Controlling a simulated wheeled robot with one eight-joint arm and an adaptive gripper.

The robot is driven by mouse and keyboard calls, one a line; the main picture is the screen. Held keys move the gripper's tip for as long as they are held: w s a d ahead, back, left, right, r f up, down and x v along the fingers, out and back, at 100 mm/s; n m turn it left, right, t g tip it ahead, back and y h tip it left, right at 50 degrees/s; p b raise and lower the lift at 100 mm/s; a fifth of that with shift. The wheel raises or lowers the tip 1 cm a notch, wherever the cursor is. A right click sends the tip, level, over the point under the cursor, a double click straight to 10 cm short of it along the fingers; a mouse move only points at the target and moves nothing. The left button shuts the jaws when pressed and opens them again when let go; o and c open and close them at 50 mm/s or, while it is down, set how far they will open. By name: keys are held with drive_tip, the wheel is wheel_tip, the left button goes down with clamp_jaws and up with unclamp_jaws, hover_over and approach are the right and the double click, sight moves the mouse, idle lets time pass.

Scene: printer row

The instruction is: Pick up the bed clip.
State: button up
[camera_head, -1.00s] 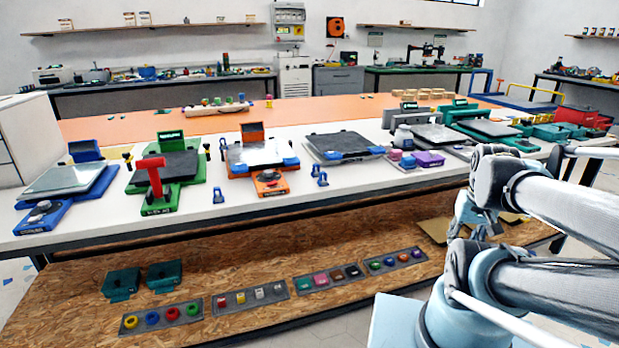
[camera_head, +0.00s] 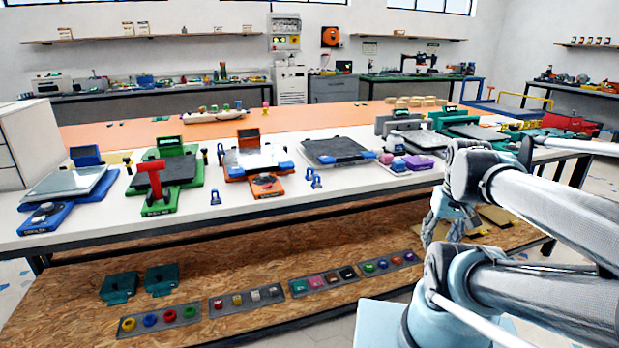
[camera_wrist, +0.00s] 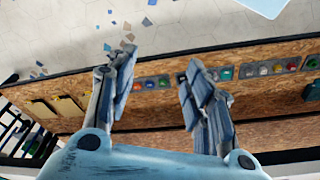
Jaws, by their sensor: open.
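Small blue clips that look like bed clips stand on the white bench top. One clip (camera_head: 215,197) is near the front edge, right of the green printer. Two more, a rear clip (camera_head: 309,174) and a front clip (camera_head: 316,182), stand close together right of the orange printer. I cannot tell which one is meant. My gripper (camera_head: 440,222) hangs at the right, in front of the bench and well apart from the clips. In the wrist view my gripper (camera_wrist: 160,62) is open with nothing between its fingers. No clip can be made out there.
A blue printer (camera_head: 68,190), green printer (camera_head: 165,178), orange printer (camera_head: 258,160) and dark-bed printer (camera_head: 338,150) line the bench. A red T-shaped piece (camera_head: 152,177) stands upright before the green one. The wooden lower shelf (camera_head: 235,265) holds trays of small coloured parts.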

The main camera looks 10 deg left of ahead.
drive_tip(key=w+a+r+n+y, duration=0.1)
drive_tip(key=w+a+r+n, duration=0.5)
drive_tip(key=r, duration=0.3)
wheel_tip(320, 180, up, 12)
drive_tip(key=n+g+y, duration=0.3)
drive_tip(key=n+g, duration=0.2)
drive_tip(key=n, duration=1.2)
hover_over(310, 168)
drive_tip(key=w+d, duration=0.3)
drive_tip(key=d, duration=0.3)
drive_tip(key=x, duration=1.1)
drive_tip(key=shift+w+a+f, duration=0.15)
drive_tip(key=shift+w+f, duration=0.05)
drive_tip(key=shift+f, duration=0.05)
drive_tip(key=x, duration=0.2)
drive_tip(key=w+x, duration=0.1)
drive_tip(key=shift+s+a+f, duration=0.2)
drive_tip(key=shift+f, duration=0.25)
drive_tip(key=shift+s+a+f, duration=0.15)
drive_tip(key=shift+f, duration=0.4)
